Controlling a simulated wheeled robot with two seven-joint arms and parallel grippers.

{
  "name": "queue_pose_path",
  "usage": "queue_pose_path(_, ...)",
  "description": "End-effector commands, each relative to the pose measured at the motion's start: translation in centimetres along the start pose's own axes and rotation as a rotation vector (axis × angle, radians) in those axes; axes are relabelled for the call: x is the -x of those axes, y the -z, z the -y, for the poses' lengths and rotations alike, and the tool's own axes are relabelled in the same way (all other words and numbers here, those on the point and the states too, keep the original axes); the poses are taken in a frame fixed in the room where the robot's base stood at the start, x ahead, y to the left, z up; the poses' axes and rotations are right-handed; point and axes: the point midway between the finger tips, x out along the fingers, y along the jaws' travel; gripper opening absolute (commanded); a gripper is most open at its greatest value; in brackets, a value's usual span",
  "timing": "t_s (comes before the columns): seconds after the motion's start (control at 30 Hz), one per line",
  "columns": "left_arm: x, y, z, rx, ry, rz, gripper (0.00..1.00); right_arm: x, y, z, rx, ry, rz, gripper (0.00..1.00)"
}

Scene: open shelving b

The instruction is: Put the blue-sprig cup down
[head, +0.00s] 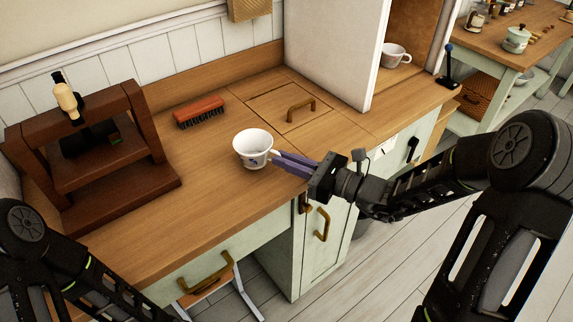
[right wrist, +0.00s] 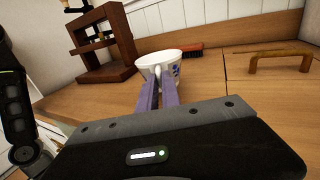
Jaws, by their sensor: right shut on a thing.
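The blue-sprig cup (head: 253,147) is white with a small blue pattern and stands upright at the wooden counter, left of my right gripper. My right gripper (head: 285,163) has purple fingers and is shut on the cup's handle side. In the right wrist view the cup (right wrist: 160,62) shows beyond the fingers (right wrist: 158,92), its handle between their tips. I cannot tell whether the cup's base touches the counter. My left arm shows at the lower left of the head view, but its gripper is not visible.
A wooden press (head: 150,140) stands on the counter at left. A red-brown brush (head: 200,111) lies behind the cup. A hatch with a brass handle (head: 287,109) is set in the counter. Another white cup (head: 395,55) sits in the open cupboard. Counter left of the cup is clear (head: 190,205).

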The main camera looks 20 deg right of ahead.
Motion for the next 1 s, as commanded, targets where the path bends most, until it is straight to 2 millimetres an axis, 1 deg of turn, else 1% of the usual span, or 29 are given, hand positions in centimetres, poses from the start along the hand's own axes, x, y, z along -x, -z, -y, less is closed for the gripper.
queue_pose_path(0.03, -0.03, 0.00, 0.01, 0.000, 0.000, 0.000, 0.36, 0.00, 0.83, 0.01, -0.005, 0.000, 0.000, 0.00)
queue_pose_path(0.1, -0.04, 0.00, 0.01, 0.000, 0.000, 0.000, 0.36, 0.02, 1.45, 0.02, -0.003, 0.001, 0.000, 0.00)
queue_pose_path(0.47, -0.27, 0.00, 0.10, 0.000, 0.000, 0.000, 0.36, 0.02, 1.82, 0.01, 0.001, 0.001, 0.001, 0.00)
queue_pose_path(0.5, -0.24, 0.00, 0.09, 0.000, 0.000, 0.000, 0.36, 0.02, 1.82, 0.01, 0.000, 0.001, 0.000, 0.09)
queue_pose_path(0.73, -0.19, 0.00, 0.07, 0.000, 0.000, 0.000, 0.36, 0.02, 1.75, 0.00, 0.000, 0.000, 0.000, 0.28)
queue_pose_path(0.77, -0.19, 0.00, 0.07, 0.000, 0.000, 0.000, 0.36, 0.02, 1.75, 0.01, 0.000, 0.000, 0.000, 0.29)
queue_pose_path(1.0, -0.13, 0.01, 0.05, 0.000, 0.000, 0.000, 0.36, 0.02, 1.68, 0.01, 0.001, 0.000, 0.000, 0.29)
